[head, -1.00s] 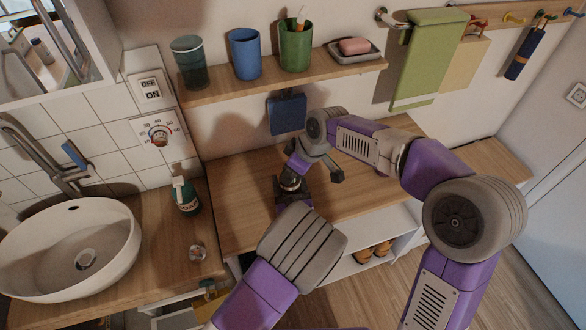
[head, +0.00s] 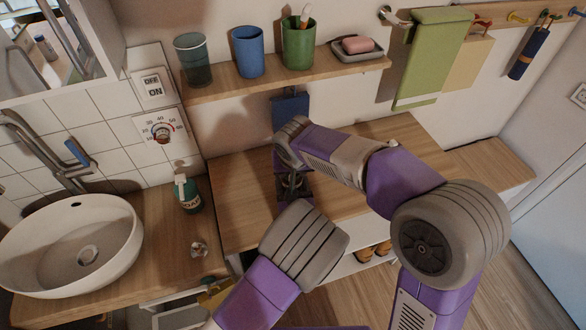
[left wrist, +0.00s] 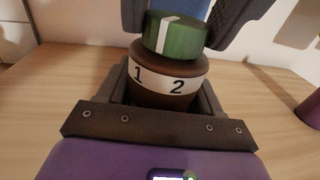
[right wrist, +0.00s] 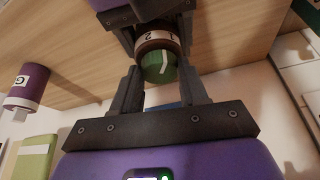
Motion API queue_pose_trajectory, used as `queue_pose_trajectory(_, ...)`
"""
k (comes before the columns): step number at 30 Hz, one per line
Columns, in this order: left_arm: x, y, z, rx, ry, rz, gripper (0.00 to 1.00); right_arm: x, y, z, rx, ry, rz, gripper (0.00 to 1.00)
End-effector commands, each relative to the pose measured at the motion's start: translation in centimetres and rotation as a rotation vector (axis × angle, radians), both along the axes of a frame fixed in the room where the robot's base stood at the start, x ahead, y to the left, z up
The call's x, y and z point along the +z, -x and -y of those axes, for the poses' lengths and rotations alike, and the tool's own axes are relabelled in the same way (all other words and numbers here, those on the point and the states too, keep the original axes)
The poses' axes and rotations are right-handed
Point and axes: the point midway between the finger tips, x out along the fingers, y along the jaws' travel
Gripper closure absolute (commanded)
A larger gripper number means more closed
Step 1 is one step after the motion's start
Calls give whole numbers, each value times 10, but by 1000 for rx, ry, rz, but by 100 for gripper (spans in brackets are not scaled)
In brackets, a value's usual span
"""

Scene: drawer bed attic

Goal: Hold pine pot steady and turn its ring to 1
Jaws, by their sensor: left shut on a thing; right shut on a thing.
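The pine pot has a brown body (left wrist: 165,98) with a white band reading 1 and 2, and a green ring (left wrist: 178,36) on top with a white stripe. My left gripper (left wrist: 164,88) is shut on the brown body. My right gripper (right wrist: 161,75) is shut around the green ring (right wrist: 158,66), its dark fingers on both sides. In the left wrist view the stripe stands above the gap between 1 and 2. The pot appears upright. In the head view my arms hide the pot; my left gripper (head: 292,186) shows at the wooden counter.
The pot is over the wooden counter (head: 340,205), under a shelf (head: 285,80) with cups and a soap dish. A purple object (right wrist: 26,86) marked G stands apart. A soap bottle (head: 190,195) and sink (head: 70,245) are left.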

Motion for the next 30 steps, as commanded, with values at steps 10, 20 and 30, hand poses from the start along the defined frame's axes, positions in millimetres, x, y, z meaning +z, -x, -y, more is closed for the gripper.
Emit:
queue_pose_trajectory(10,0,0,0,0,1,0,70,0,0,-3,-209,0,0,87)
queue_pose_trajectory(20,0,0,0,0,1,0,70,0,0,-3,-281,-2,0,87)
queue_pose_trajectory(30,0,0,0,0,0,0,70,0,0,-3,-285,-2,0,87)
